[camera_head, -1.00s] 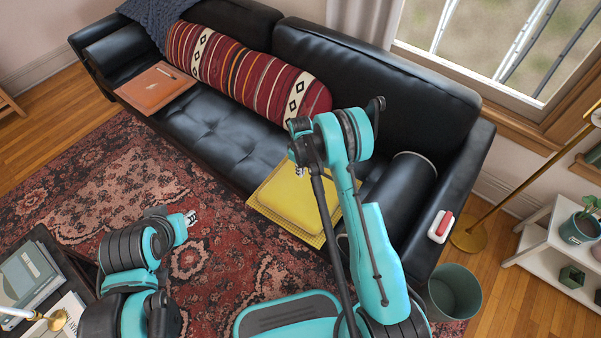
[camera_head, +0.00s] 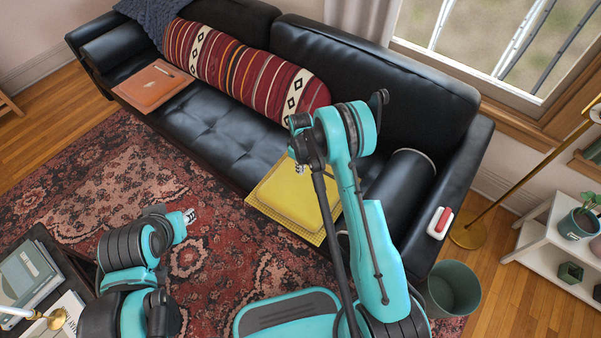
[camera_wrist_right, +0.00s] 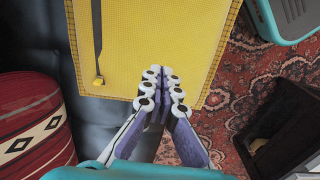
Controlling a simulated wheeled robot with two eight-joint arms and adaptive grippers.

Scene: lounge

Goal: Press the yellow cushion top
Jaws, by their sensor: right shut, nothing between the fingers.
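The yellow cushion (camera_head: 285,195) lies flat on the right part of the black sofa seat, its near edge at the seat front. My right arm partly covers it in the head view. My right gripper (camera_head: 300,169) is above the cushion's far part, small in this view. In the right wrist view its fingertips (camera_wrist_right: 161,73) are together with nothing between them, over the yellow cushion surface (camera_wrist_right: 165,35). Whether they touch it I cannot tell. My left gripper (camera_head: 189,216) is over the rug, away from the sofa, too small to read.
A striped red bolster (camera_head: 245,70) leans on the black sofa (camera_head: 215,130) back. A brown folder (camera_head: 153,86) lies on the left seat. A red and white object (camera_head: 440,222) sits on the right armrest; a bin (camera_head: 453,290) stands beside it. The rug (camera_head: 215,260) is open in front.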

